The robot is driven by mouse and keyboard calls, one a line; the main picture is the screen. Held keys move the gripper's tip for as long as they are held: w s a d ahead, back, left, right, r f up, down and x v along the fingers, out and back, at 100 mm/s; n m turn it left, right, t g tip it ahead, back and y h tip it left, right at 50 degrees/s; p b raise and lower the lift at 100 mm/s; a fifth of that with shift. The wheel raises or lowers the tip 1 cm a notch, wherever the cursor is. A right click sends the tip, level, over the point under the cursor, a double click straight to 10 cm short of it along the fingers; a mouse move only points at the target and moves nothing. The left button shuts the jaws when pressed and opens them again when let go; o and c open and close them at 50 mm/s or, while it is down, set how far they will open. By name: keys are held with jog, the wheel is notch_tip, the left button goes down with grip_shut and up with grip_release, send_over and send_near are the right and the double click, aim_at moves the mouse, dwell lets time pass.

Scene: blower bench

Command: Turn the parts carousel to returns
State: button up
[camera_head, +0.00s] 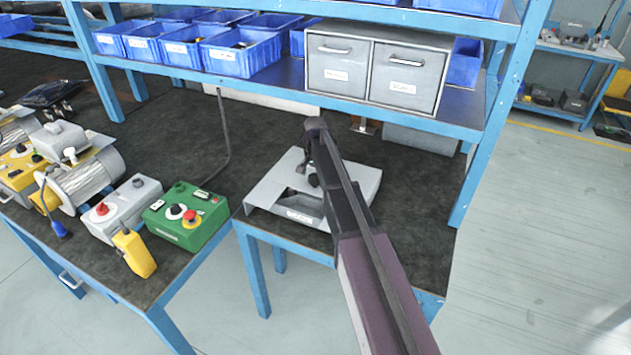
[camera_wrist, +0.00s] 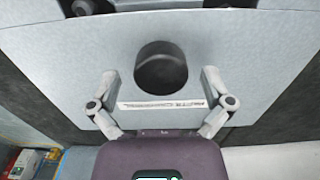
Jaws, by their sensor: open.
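A light grey sloped housing (camera_head: 275,187) stands on the dark bench mat, partly hidden behind my arm. It has a cut-out and a white label on its front; the label is too small to read. In the wrist view its grey face (camera_wrist: 230,50) fills most of the picture, with a dark round part (camera_wrist: 161,68) in the middle and a label strip below it. I cannot tell whether the round part is a knob or a recess. No turntable shape or "returns" marking can be made out. My gripper (camera_wrist: 160,80) is open, its fingers apart on either side of the dark round part.
A green control box (camera_head: 187,218) with a red button and a grey button box (camera_head: 122,210) stand to the left. A grey two-drawer cabinet (camera_head: 375,70) and blue bins (camera_head: 240,50) sit on the shelf above. Blue posts (camera_head: 490,130) frame the bench.

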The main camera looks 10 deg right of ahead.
jog(key=shift+f, duration=0.15)
jog(key=c, duration=1.3)
jog(key=shift+d, duration=0.15)
